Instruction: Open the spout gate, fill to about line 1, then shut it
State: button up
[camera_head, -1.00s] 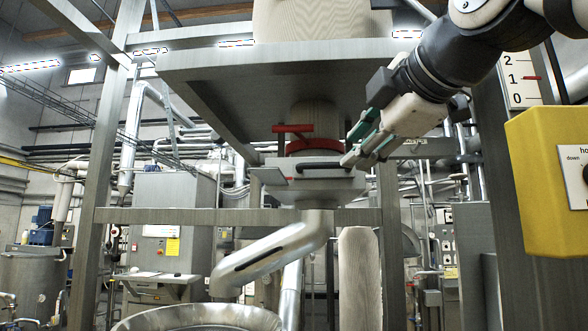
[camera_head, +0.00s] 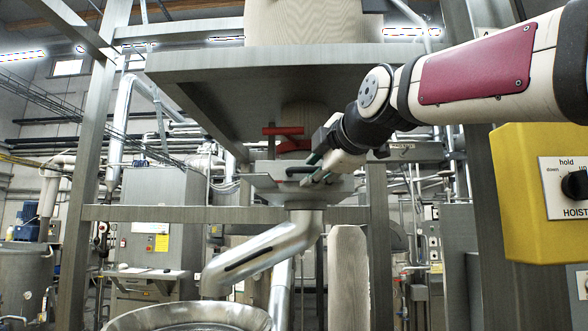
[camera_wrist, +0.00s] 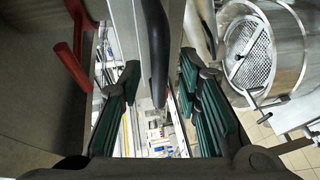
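The spout gate (camera_head: 268,184) is a flat metal slide under the hopper, with a black bar handle (camera_head: 300,169) on its front. In the wrist view the black handle (camera_wrist: 155,45) runs between the two green-padded fingers, with space on both sides. My gripper (camera_head: 314,175) is open at the handle's right part in the head view; the wrist view shows my gripper (camera_wrist: 158,100) too. The slanted metal spout (camera_head: 262,252) hangs below the gate, above a round metal vessel (camera_head: 188,318). No material shows leaving the spout. The number scale is hidden behind my arm.
A red lever and collar (camera_head: 291,140) sit just above the gate; the red lever (camera_wrist: 72,68) is near the left finger in the wrist view. Frame posts (camera_head: 377,240) stand close on the right. A yellow hoist box (camera_head: 530,190) is at far right.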

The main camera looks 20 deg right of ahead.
jog(key=shift+w, duration=0.3)
jog(key=shift+f, duration=0.1)
grip_shut()
jog(key=shift+s+a+p, duration=0.1)
jog(key=shift+s+a, duration=0.1)
jog(key=shift+s, duration=0.45)
jog(key=shift+s+a+p, duration=0.1)
jog(key=shift+s+a, duration=0.15)
jog(key=shift+s, duration=0.4)
jog(key=shift+s+a+p, duration=0.1)
jog(key=shift+s+a, duration=0.1)
jog(key=shift+s, duration=0.45)
grip_release()
jog(key=shift+s, duration=0.1)
